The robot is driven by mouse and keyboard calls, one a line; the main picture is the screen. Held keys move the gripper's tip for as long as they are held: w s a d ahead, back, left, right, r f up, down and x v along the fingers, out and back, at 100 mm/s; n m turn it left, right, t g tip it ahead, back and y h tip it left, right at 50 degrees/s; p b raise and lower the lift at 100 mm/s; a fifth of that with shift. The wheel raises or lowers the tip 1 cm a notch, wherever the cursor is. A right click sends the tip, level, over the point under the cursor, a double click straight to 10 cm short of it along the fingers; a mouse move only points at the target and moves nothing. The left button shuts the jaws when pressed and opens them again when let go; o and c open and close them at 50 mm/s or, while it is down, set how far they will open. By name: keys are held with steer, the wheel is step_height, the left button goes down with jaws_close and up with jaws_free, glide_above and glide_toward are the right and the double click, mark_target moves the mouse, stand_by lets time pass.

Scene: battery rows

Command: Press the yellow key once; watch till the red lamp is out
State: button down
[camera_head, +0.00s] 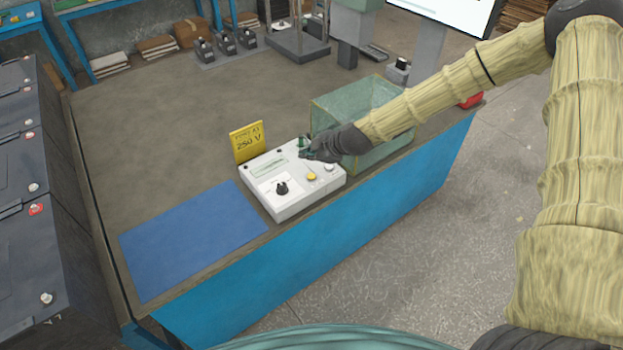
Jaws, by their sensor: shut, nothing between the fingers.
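A white control box (283,202) stands near the front edge of the bench. The yellow key (311,176) is a round button on its right front part, and it shows uncovered. A black knob (281,188) and a pale round button (329,167) are on the same panel. My gripper (305,152) is shut and empty at the box's back right corner, behind the yellow key and apart from it. Dark green parts show at its tip. I make out no lit red lamp on the panel; part of its back right is hidden by my gripper.
A yellow "250 V" sign (248,142) stands behind the box. A green translucent bin (337,100) is close on the right, under my arm. A blue mat (190,238) lies to the left. A red item (471,100) sits at the far right bench edge. The bench's middle is clear.

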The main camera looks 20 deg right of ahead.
mark_target(309, 178)
steer(key=shift+f+b, duration=1.9)
steer(key=shift+f, duration=1.1)
steer(key=shift+f, duration=0.1)
steer(key=shift+f+b, duration=0.3)
steer(key=shift+b, duration=0.1)
steer(key=shift+f+b, duration=0.35)
steer(key=shift+f, duration=0.05)
steer(key=shift+r, duration=0.15)
steer(key=shift+r+p, duration=0.5)
steer(key=shift+r, duration=0.2)
steer(key=shift+r+p, duration=1.5)
steer(key=shift+r, duration=1)
